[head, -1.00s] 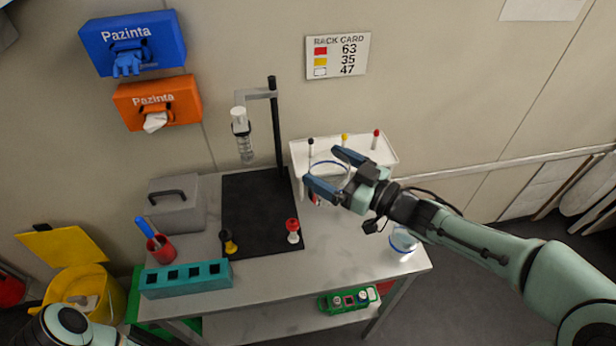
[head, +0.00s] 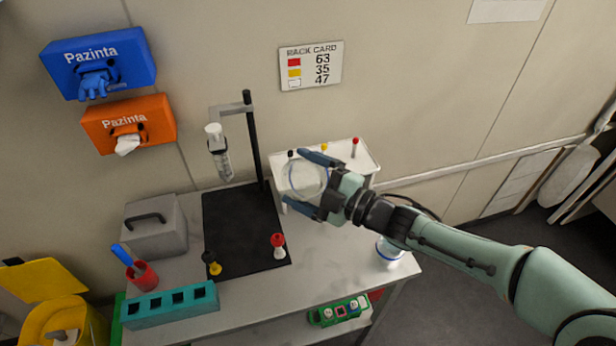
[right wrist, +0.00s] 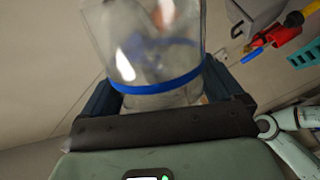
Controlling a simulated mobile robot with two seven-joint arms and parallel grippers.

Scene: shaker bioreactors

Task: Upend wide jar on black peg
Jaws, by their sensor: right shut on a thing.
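My right gripper (head: 301,180) is shut on a clear wide jar (head: 310,179) with a blue band. The jar is held in the air, in front of the white rack in the picture. In the right wrist view the jar (right wrist: 150,50) stands between the fingers, its blue band near them. The black peg (head: 291,154) shows at the rack's left end, just beyond the upper finger; its lower part is hidden. I cannot tell the height of the jar over the rack. My left gripper is not in view.
The white rack (head: 366,170) also has a yellow peg (head: 323,147) and a red peg (head: 355,147). Another clear jar (head: 389,252) stands at the table's right edge. A stand with a black post (head: 253,140) rises left of the rack. A teal block (head: 170,304) lies front left.

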